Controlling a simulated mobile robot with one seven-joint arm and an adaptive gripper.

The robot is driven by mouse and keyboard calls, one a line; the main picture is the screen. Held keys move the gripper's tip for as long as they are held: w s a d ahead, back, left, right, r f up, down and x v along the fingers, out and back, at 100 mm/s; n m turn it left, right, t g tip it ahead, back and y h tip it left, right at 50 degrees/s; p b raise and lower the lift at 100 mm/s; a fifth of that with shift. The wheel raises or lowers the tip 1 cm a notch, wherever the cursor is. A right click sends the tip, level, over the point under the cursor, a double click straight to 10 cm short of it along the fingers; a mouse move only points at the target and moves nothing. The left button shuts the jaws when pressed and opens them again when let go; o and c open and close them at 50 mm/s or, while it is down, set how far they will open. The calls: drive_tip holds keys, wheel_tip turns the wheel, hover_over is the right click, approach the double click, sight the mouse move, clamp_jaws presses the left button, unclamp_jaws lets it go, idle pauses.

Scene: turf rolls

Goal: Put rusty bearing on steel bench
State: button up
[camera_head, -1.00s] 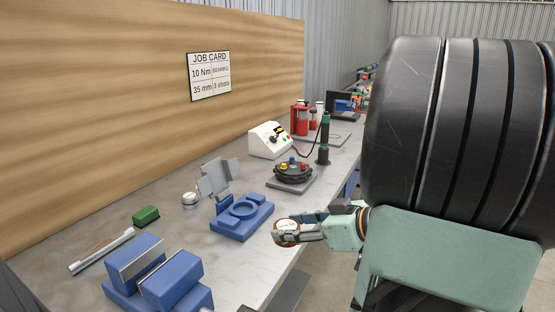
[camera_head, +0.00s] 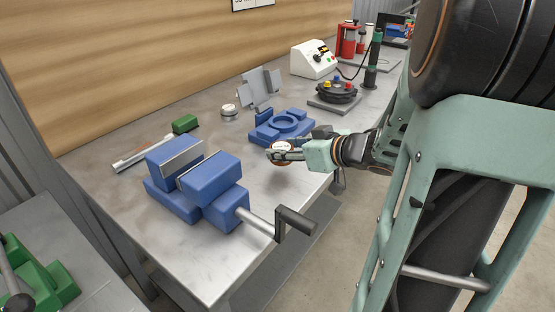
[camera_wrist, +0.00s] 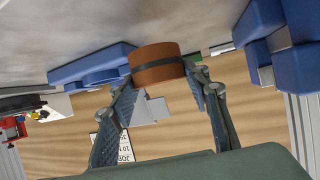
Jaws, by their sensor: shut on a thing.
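My gripper (camera_head: 284,151) is shut on the rusty bearing (camera_head: 281,146), over the right part of the steel bench (camera_head: 180,248). In the wrist view the bearing (camera_wrist: 157,66) is a rust-brown ring with a dark band, between the two fingertips (camera_wrist: 160,84). The bench top is grey metal.
A blue vise (camera_head: 195,185) with a crank handle (camera_head: 278,225) stands at the front. A blue ring-shaped fixture (camera_head: 283,126) is just behind my gripper. A green block (camera_head: 185,124) and a small round tin (camera_head: 230,112) lie further left. Bare bench lies between vise and gripper.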

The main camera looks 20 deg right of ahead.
sight(289, 162)
drive_tip(key=shift+w+a+f, duration=0.15)
drive_tip(key=shift+w+f, duration=0.05)
drive_tip(key=shift+f, duration=0.1)
wheel_tip(289, 162, down, 3)
drive_tip(key=shift+w+f+b, duration=0.15)
drive_tip(key=shift+f+b, duration=0.05)
drive_tip(key=shift+b, duration=0.95)
drive_tip(key=shift+a+r, duration=0.1)
drive_tip(key=o, duration=1.4)
drive_tip(key=shift+f, duration=0.2)
drive_tip(key=shift+o, duration=0.2)
